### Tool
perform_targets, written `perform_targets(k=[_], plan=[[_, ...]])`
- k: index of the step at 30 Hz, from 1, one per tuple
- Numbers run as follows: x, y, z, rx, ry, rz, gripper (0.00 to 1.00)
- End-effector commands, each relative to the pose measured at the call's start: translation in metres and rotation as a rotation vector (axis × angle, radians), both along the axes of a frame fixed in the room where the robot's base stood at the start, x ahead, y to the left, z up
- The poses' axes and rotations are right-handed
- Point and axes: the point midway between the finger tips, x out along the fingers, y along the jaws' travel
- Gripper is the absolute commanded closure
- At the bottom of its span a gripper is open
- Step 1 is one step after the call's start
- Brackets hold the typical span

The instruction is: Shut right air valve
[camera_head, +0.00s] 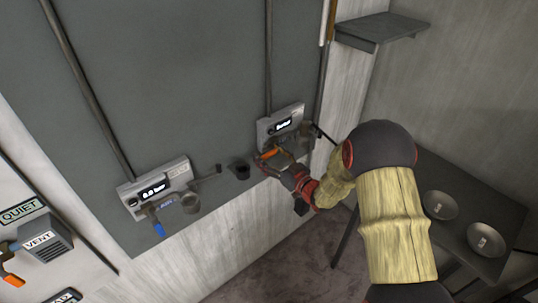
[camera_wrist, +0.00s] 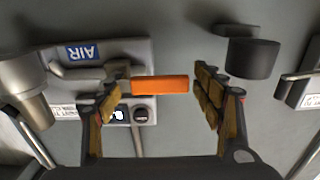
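The right air valve has an orange handle (camera_head: 267,153) below a grey gauge box (camera_head: 281,124) on the dark wall panel. In the wrist view the orange handle (camera_wrist: 160,84) lies crosswise between my fingers, near an upside-down blue "AIR" label (camera_wrist: 82,52). My gripper (camera_head: 278,163) is at this valve, and its fingers in the wrist view (camera_wrist: 160,92) are open on either side of the handle. The left finger is close to the handle's left end, and a small gap shows at the right. I cannot tell whether either finger touches it. My gripper partly hides the valve in the head view.
A left gauge box (camera_head: 155,188) reading 0.0 bar has a blue-handled valve (camera_head: 158,229). A dark cylinder (camera_wrist: 252,58) protrudes beside my right finger. A dark table (camera_head: 465,195) with two bowls (camera_head: 440,205) stands right, below a wall shelf (camera_head: 382,27).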

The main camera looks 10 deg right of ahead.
Motion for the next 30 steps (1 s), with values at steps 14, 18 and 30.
perform_targets(k=[14,18,30], plan=[[-0.0002,-0.0001,-0.0001,0.000,0.000,0.000,0.62],[-0.0001,-0.0002,-0.0001,0.000,0.000,0.000,0.70],[-0.0001,-0.0002,0.0000,0.000,0.000,0.000,0.93]])
